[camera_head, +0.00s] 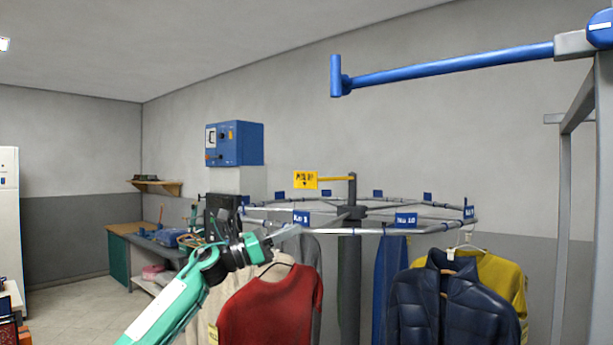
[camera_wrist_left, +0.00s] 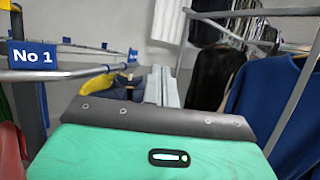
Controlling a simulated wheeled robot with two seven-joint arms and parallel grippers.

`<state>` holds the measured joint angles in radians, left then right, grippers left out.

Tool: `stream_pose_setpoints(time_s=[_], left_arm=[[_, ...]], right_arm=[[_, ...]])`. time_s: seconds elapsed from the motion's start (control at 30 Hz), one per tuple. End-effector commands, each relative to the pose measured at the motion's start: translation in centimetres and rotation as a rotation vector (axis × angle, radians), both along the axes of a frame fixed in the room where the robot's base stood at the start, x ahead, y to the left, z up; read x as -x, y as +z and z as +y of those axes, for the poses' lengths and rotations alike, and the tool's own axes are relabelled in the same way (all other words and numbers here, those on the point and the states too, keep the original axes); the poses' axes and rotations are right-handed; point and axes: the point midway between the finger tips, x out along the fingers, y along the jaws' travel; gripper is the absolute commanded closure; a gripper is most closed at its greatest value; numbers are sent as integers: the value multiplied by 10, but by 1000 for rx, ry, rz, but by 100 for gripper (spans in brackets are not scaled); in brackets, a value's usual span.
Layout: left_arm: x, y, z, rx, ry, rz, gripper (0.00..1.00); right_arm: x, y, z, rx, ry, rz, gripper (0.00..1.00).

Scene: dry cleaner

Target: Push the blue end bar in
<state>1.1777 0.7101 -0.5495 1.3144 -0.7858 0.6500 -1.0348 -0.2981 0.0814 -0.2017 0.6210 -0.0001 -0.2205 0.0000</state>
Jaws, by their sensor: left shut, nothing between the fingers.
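The blue end bar (camera_head: 450,68) reaches out level from a grey bracket at the upper right of the head view. Its free end carries a short upright blue piece (camera_head: 336,76). My left gripper (camera_head: 292,232) is well below and to the left of the bar, in front of the round rail. It is shut and empty, and it looks apart from the bar. In the left wrist view its grey fingers (camera_wrist_left: 164,86) point away along the rail. The bar cannot be made out in that view. My right gripper is not in view.
A round rail (camera_head: 430,229) with numbered blue tags carries a red shirt (camera_head: 270,310), a navy jacket (camera_head: 455,305) and other clothes. A grey frame (camera_head: 565,190) stands at right. A blue control box (camera_head: 236,143) is at the wall.

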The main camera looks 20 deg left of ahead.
Motion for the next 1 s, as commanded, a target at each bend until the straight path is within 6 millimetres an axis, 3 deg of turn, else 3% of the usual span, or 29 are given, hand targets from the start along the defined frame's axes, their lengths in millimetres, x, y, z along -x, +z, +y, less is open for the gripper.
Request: stream_pose_setpoints(time_s=[0.03,0.1,0.3,0.4,0.6,0.7,0.83,1.0], left_arm=[[22,43,-2,-90,6,-104,100],[51,87,-6,-219,20,-243,100],[142,188,-11,-584,93,-619,100],[186,222,-11,-757,141,-783,100],[250,263,-3,-1019,234,-1007,100],[267,271,-1,-1092,262,-1064,100],[274,276,-1,-1136,279,-1094,100],[264,278,-16,-1140,277,-1099,100]], right_arm=[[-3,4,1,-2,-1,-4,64],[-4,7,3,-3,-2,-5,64],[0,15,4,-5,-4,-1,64],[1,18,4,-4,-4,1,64],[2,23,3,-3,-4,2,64],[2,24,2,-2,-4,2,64],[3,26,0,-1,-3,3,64],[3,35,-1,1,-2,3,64]])
